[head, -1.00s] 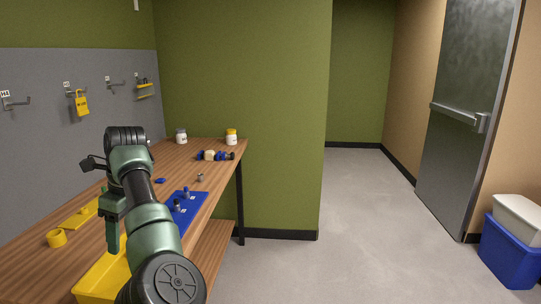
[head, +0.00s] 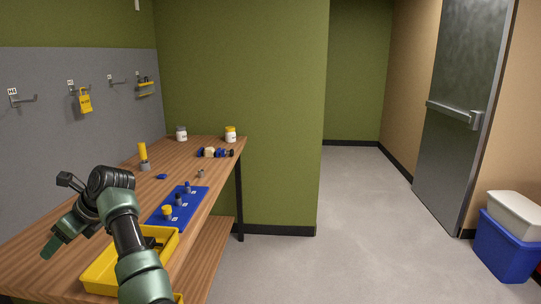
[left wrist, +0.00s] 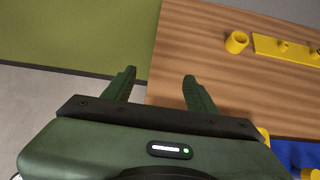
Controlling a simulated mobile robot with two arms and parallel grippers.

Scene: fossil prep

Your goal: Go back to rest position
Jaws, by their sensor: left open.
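My left gripper (head: 50,246) is low at the left of the head view, over the near part of the wooden workbench (head: 35,262). Its green arm comes up from the bottom of the picture and bends to the left. In the left wrist view the two green fingers (left wrist: 160,76) stand wide apart with nothing between them. Beyond them are bare wood and, to the left, green wall and grey floor. My right gripper is not in view.
A yellow bin (head: 165,244) is beside my forearm. Behind it are a blue mat (head: 160,218) with small pegs and an upright yellow-topped tool (head: 142,152). The left wrist view shows a yellow ring (left wrist: 236,42) and yellow plate (left wrist: 268,45). Open floor (head: 350,230) lies right.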

